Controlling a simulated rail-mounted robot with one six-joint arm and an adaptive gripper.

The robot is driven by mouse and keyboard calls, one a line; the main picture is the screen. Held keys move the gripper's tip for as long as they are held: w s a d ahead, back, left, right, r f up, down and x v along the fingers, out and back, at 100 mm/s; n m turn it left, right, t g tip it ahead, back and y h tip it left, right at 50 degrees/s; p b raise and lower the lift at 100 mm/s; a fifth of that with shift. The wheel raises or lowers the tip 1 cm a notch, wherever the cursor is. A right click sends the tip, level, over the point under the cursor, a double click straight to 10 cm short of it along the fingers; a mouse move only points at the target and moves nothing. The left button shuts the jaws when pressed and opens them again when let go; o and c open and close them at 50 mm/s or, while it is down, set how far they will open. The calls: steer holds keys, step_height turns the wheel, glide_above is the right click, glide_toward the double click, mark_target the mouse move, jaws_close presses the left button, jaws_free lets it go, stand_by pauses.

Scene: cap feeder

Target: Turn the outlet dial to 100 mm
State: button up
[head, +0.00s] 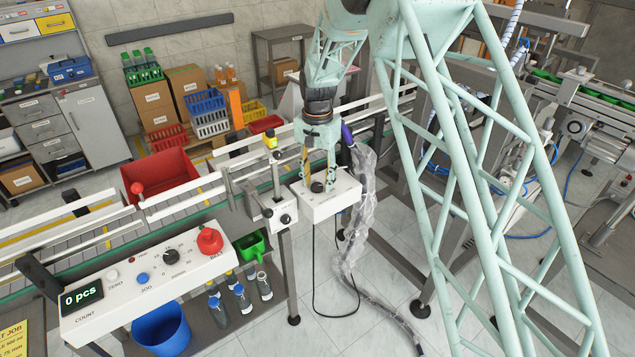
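A white box (345,203) stands at the conveyor's edge near the middle of the head view, with a black knob (317,187) on its top. My gripper (318,178) points down over this box, its two fingers apart on either side of the knob. I cannot tell whether the fingers touch it. Left of it, a smaller grey-white bracket (283,215) carries a small dark dial (285,218) on its front. The scale markings are too small to read, so I cannot tell which one is the outlet dial or its setting.
A control panel (120,290) at lower left has a "0 pcs" display (81,296), a black dial (171,257) and a red mushroom button (209,240). White guide rails (70,238) run along the conveyor. A yellow-topped post (271,143) stands just left of my gripper.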

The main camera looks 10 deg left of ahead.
mark_target(319, 185)
step_height(319, 185, up, 12)
steer(key=shift+f, duration=0.25)
stand_by(0.4)
stand_by(0.3)
steer(key=s+d+r+n+t+b, duration=0.1)
steer(key=s+d+r+b, duration=0.1)
steer(key=s+d+r, duration=1)
steer(key=s+d+r+t+b, duration=0.1)
steer(key=s+d+r, duration=0.9)
steer(key=d, duration=0.4)
steer(key=s+d+r+n+t+b, duration=0.1)
steer(key=s+d, duration=0.4)
steer(key=s, duration=0.2)
steer(key=s+d+r+b, duration=0.1)
steer(key=s+d+r, duration=0.1)
steer(key=s+d, duration=0.45)
steer(key=s+d+f+b, duration=0.1)
steer(key=s+f, duration=0.1)
steer(key=s, duration=0.7)
steer(key=s+d+f+t, duration=0.1)
steer(key=s+d+f, duration=0.1)
steer(key=s, duration=0.7)
steer(key=shift+s+f+n+b, duration=0.3)
steer(key=shift+f+b, duration=0.1)
steer(key=shift+f, duration=0.45)
